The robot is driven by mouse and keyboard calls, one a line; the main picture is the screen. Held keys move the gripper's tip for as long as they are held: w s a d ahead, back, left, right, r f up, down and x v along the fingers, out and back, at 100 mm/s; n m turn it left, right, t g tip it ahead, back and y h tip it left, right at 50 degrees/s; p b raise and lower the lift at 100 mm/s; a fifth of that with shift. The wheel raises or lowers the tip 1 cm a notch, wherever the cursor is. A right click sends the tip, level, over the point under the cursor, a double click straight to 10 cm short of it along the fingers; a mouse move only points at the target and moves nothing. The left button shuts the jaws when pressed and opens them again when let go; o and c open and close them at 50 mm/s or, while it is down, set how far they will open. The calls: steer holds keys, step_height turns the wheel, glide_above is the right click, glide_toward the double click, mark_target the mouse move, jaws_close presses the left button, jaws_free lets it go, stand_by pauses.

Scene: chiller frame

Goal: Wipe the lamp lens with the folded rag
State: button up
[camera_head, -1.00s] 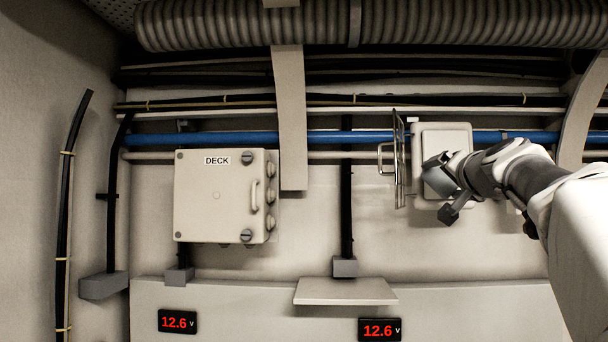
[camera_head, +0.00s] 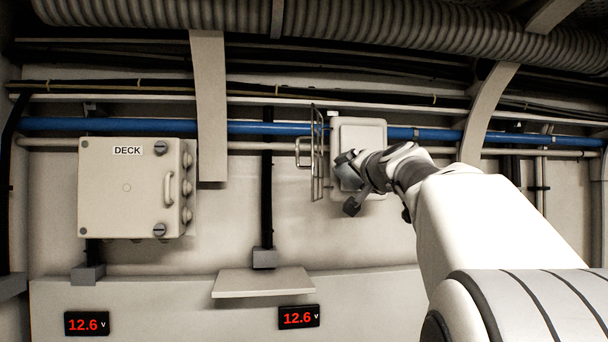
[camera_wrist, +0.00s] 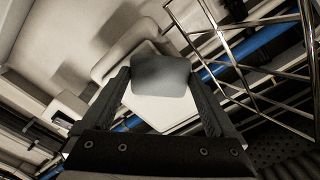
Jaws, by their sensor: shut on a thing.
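The lamp (camera_head: 373,135) is a pale rounded box on the wall, with its wire guard (camera_head: 316,160) swung out to the left. My gripper (camera_head: 349,182) is in front of the lamp's lower left part and hides some of it. The folded rag (camera_wrist: 160,75) is a grey pad between my two dark fingers in the wrist view, and my gripper is shut on it. The pale lamp face (camera_wrist: 150,108) shows behind and below the rag there. I cannot tell whether the rag touches the lens.
The wire guard's bars (camera_wrist: 262,62) are close on the right in the wrist view. A blue pipe (camera_head: 250,128) runs behind the lamp. A DECK box (camera_head: 127,205) is at left, and a small shelf (camera_head: 262,282) sits below. A curved frame (camera_head: 485,110) stands right of the lamp.

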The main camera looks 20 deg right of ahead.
steer(key=shift+p+x, duration=0.3)
steer(key=shift+x, duration=0.75)
steer(key=shift+d, duration=0.1)
steer(key=shift+s+d+b, duration=0.2)
steer(key=shift+d+b, duration=0.2)
steer(key=shift+d, duration=0.15)
steer(key=shift+s+d+b, duration=0.2)
steer(key=shift+s+d, duration=0.05)
steer(key=shift+d, duration=0.4)
steer(key=shift+s+d+b, duration=0.2)
steer(key=shift+d, duration=0.5)
steer(key=d, duration=0.2)
steer(key=d+b, duration=0.1)
steer(key=d, duration=0.1)
steer(key=shift+s, duration=0.35)
steer(key=shift+w+a, duration=0.35)
steer(key=shift+a, duration=1)
steer(key=shift+w+a, duration=0.35)
steer(key=shift+a, duration=1)
steer(key=shift+w+a, duration=0.35)
steer(key=shift+a, duration=0.95)
